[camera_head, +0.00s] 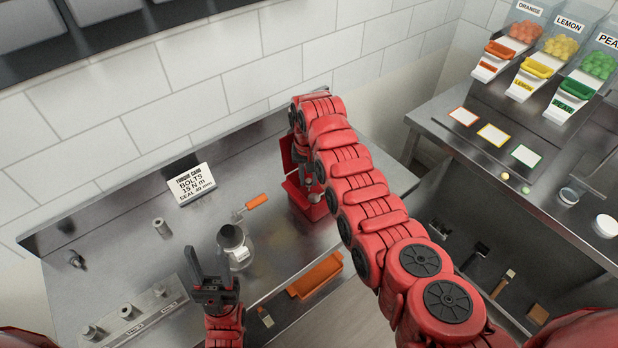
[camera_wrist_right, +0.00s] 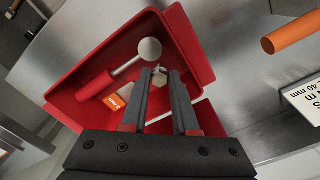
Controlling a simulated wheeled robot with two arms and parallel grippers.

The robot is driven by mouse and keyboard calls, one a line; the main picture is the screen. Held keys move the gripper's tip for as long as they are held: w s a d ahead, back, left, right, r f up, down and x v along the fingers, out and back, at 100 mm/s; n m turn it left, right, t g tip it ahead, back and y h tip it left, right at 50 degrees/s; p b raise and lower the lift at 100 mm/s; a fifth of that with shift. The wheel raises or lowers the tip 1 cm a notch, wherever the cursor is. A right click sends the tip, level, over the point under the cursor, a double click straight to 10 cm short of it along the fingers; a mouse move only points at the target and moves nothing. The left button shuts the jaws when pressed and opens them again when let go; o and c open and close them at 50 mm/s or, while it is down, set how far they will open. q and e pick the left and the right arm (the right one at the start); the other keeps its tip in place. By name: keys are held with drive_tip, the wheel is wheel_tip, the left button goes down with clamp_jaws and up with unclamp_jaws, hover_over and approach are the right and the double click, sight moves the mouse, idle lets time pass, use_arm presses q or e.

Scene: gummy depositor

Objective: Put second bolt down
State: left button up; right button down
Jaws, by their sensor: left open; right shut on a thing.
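My right gripper (camera_wrist_right: 161,74) is shut on a small metal bolt (camera_wrist_right: 159,79), which shows between its fingertips in the right wrist view. The gripper is over an open red bin (camera_wrist_right: 189,45). Inside the bin lie a red-handled tool with a round pale end (camera_wrist_right: 149,50) and a small orange and white packet. I cannot tell whether the bolt touches the bin floor. In the head view the red bin (camera_head: 300,200) is partly hidden by my right arm, and the bolt cannot be made out. My left gripper (camera_head: 213,262) is open and empty above the steel bench, left of the bin.
A torque card (camera_head: 191,184) stands at the back of the bench. An orange-handled tool (camera_head: 256,201) and a round glass piece (camera_head: 237,246) lie between the left gripper and the bin. An orange tray (camera_head: 315,276) is at the front. Metal cylinders stand on the left.

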sight(308, 180)
drive_tip(key=shift+f, duration=0.5)
drive_tip(key=shift+w+f, duration=0.1)
drive_tip(key=shift+f, duration=0.6)
drive_tip(key=shift+f+b, duration=0.45)
drive_tip(key=shift+f, duration=0.05)
drive_tip(key=c, duration=0.7)
unclamp_jaws()
drive_tip(key=shift+r, duration=0.1)
drive_tip(key=shift+r, duration=0.1)
